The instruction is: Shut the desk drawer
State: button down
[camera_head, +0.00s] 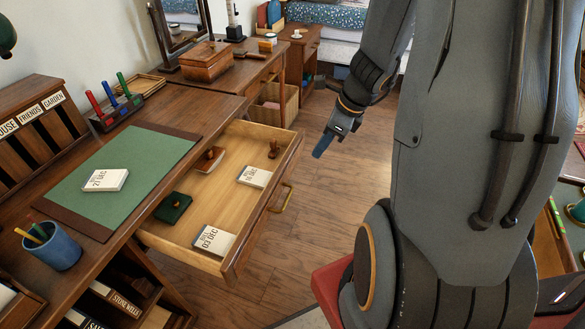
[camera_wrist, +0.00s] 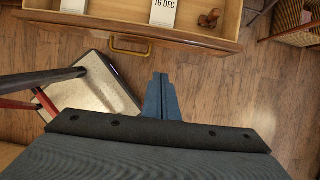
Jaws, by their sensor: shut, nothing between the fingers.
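The desk drawer (camera_head: 234,190) is pulled out from the wooden desk (camera_head: 190,103) and stands open. Inside it lie a dark green box, a small reddish-brown item, a stamp-like wooden object and two white date blocks. Its front panel carries a brass handle (camera_head: 281,198). The wrist view shows the drawer front (camera_wrist: 140,31) and handle (camera_wrist: 128,46) across the top. My gripper (camera_head: 323,146) is shut and empty, out over the floor to the right of the drawer front, apart from it. In the wrist view my gripper (camera_wrist: 161,82) points toward the drawer front.
A green desk mat (camera_head: 130,166) with a date block, a blue pen cup (camera_head: 50,247) and a letter rack are on the desk. A red-edged seat (camera_head: 325,290) is below my arm. A dressing table (camera_head: 235,68) stands behind; wooden floor is open right of the drawer.

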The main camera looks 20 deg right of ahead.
jog(key=w+a+f+b, duration=0.2)
jog(key=w+a+f, duration=0.3)
jog(key=f, duration=0.4)
jog(key=shift+w+a, duration=0.2)
jog(key=shift+w, duration=0.1)
jog(key=shift+w+f, duration=0.1)
